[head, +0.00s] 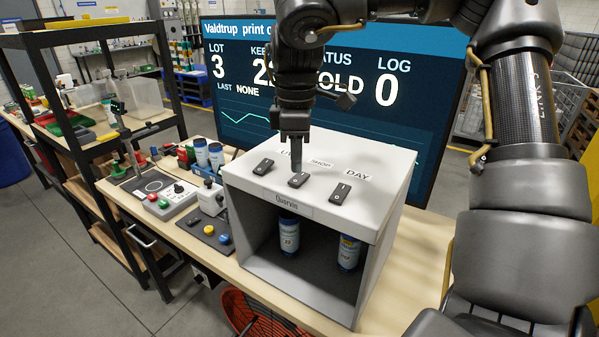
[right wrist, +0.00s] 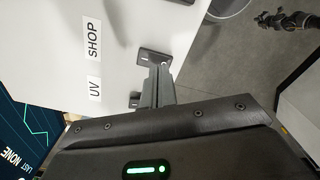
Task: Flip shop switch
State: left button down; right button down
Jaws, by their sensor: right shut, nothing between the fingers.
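The shop switch (head: 298,180) is a dark rocker, the middle one of three on the sloping top of a grey box. The SHOP label (head: 320,162) lies just behind it. My right gripper (head: 297,167) points down with its fingers shut and empty, the tips right at the far end of this switch. I cannot tell whether they touch it. In the right wrist view, the shut fingers (right wrist: 158,82) reach to the shop switch (right wrist: 153,57) and partly cover it. The SHOP label (right wrist: 93,40) is to its left. My left gripper is not visible in the head view.
The UV switch (head: 264,167) is left of the shop switch and the DAY switch (head: 340,193) right. Cans (head: 289,236) stand inside the open-fronted grey box (head: 245,205). A large screen (head: 230,60) stands behind.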

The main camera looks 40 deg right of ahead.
aim_at(297, 179)
jog(key=shift+r+p, duration=1.2)
jog(key=shift+r, duration=1.2)
